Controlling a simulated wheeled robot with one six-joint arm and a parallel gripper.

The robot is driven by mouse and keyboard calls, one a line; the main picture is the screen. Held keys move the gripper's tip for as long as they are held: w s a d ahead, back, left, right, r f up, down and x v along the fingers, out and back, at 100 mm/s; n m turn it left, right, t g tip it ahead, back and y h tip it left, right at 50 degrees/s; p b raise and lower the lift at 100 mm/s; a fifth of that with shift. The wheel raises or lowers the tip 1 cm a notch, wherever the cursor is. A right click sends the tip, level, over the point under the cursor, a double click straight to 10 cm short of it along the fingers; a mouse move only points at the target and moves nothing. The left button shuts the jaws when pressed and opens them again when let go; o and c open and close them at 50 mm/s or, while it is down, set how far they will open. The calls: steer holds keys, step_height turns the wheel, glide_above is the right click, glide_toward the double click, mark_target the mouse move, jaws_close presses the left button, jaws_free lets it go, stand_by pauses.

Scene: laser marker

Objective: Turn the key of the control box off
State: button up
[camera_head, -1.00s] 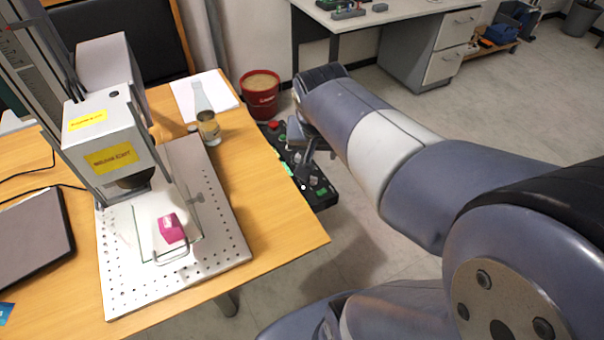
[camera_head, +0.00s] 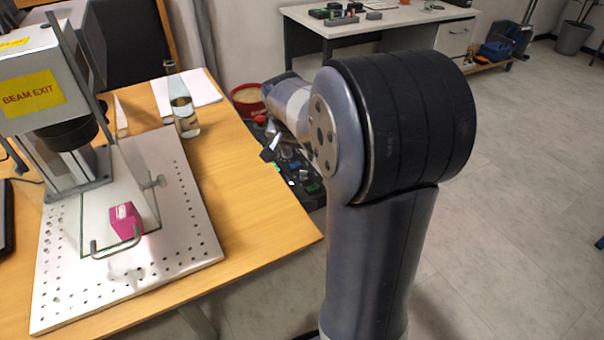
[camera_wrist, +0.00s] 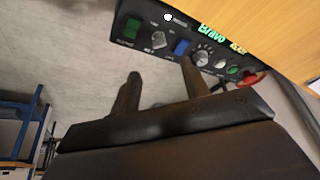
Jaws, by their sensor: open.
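The black control box (camera_head: 309,199) sits beside the right edge of the wooden desk, partly hidden by my arm. In the wrist view its panel (camera_wrist: 140,10) lies beyond my fingers, with a green button (camera_wrist: 130,28), a blue button (camera_wrist: 182,47), a dial (camera_wrist: 203,56) and a red knob (camera_wrist: 249,78). A silver part (camera_wrist: 158,40) between the green and blue buttons may be the key switch; its turn position is too small to read. My gripper (camera_wrist: 160,68) is open and empty, its fingertips apart from the silver part. In the head view my gripper (camera_head: 274,148) is over the box.
The wooden desk (camera_head: 265,220) holds the laser marker (camera_head: 35,85), its perforated plate (camera_head: 190,245), a pink block (camera_head: 125,221) and a glass bottle (camera_head: 183,105). A red bucket (camera_head: 247,97) stands behind the box.

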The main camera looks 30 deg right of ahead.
mark_target(304, 171)
steer(key=b+x, duration=0.2)
steer(key=x, duration=0.7)
steer(key=shift+w+d+f, duration=0.1)
steer(key=shift+d+f, duration=0.05)
steer(key=shift+f, duration=0.2)
jaws_close()
